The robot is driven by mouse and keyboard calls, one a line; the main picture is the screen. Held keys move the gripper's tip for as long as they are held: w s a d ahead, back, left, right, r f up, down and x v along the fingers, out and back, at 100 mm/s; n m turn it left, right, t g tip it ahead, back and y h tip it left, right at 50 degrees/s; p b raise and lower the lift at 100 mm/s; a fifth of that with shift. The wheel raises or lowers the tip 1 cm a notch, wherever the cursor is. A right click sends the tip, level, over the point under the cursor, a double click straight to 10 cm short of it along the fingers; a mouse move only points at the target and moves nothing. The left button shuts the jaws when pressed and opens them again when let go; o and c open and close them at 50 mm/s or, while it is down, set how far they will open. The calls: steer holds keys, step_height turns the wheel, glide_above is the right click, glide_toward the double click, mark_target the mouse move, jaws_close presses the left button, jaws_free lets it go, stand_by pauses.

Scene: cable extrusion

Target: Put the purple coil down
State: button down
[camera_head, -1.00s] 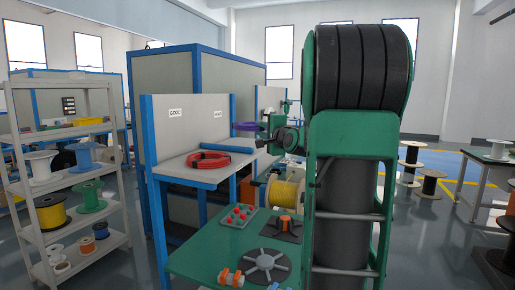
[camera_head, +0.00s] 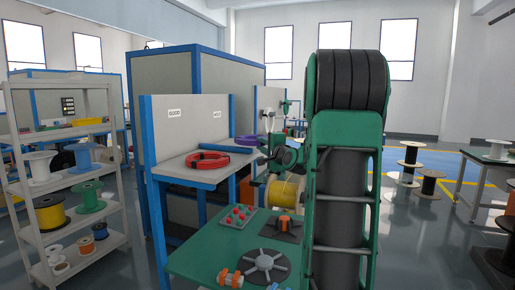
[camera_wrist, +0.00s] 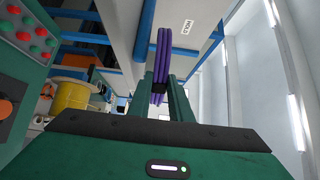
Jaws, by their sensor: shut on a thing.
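The purple coil (camera_head: 247,140) is at the right end of the small sorting table (camera_head: 190,172), beside its back panel; whether it touches the tabletop I cannot tell. In the wrist view the purple coil (camera_wrist: 161,50) stands edge-on between the two green fingers. My gripper (camera_wrist: 163,93) is shut on it. In the head view my gripper (camera_head: 264,156) is partly hidden by my own arm. A red coil (camera_head: 207,160) lies on the tabletop to the left of the purple one. Two labels are on the back panel; the left reads GOOD.
A yellow cable spool (camera_head: 285,193) is below my gripper. A shelf of spools (camera_head: 65,215) stands at left. The tabletop between the coils looks clear.

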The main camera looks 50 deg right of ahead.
steer(key=shift+f, duration=0.2)
steer(key=shift+f, duration=0.35)
steer(key=c, duration=1.6)
jaws_free()
